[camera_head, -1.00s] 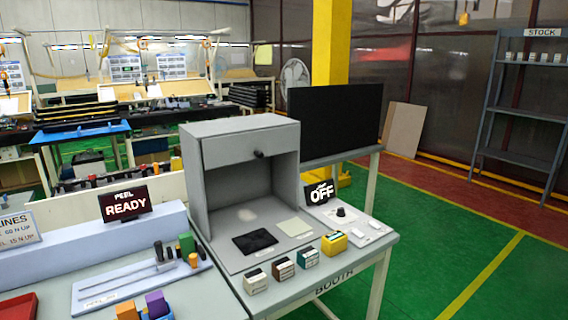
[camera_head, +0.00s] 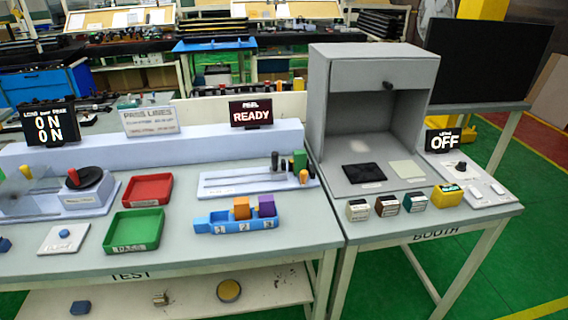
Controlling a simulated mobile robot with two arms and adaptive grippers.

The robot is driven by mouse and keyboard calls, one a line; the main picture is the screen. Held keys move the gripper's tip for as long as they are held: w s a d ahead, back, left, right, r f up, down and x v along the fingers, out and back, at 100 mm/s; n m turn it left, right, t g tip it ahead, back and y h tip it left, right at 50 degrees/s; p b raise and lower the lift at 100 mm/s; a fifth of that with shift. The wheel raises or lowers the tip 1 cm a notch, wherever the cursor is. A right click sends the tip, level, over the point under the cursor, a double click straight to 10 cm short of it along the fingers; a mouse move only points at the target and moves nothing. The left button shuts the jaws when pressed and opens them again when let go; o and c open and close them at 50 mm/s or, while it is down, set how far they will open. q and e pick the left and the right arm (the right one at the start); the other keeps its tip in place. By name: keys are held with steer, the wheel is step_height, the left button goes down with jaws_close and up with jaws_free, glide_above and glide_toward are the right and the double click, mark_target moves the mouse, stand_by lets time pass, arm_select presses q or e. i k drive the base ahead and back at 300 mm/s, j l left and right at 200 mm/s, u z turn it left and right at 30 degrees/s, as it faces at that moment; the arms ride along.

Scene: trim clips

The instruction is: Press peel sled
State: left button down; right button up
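The peel rig is a pale flat plate (camera_head: 228,189) on the test bench, with a thin rail along it. Dark upright posts (camera_head: 275,160), a green block (camera_head: 300,160) and a small orange piece (camera_head: 303,177) stand at its right end. I cannot tell which of these parts is the sled. A dark display (camera_head: 251,113) behind it reads PEEL READY. Neither of my grippers is in view.
A blue holder (camera_head: 222,224) with an orange block (camera_head: 241,208) and a purple block (camera_head: 266,206) sits in front of the rig. Red (camera_head: 147,190) and green trays (camera_head: 132,230) lie left. The booth (camera_head: 333,125) stands right.

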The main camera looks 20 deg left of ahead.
mark_target(277, 172)
steer(key=i+l+u, duration=0.25)
steer(key=l, duration=0.3)
steer(key=i+l+u, duration=0.3)
steer(key=l, duration=0.35)
steer(key=i+l+u, duration=0.15)
steer(key=l, duration=0.2)
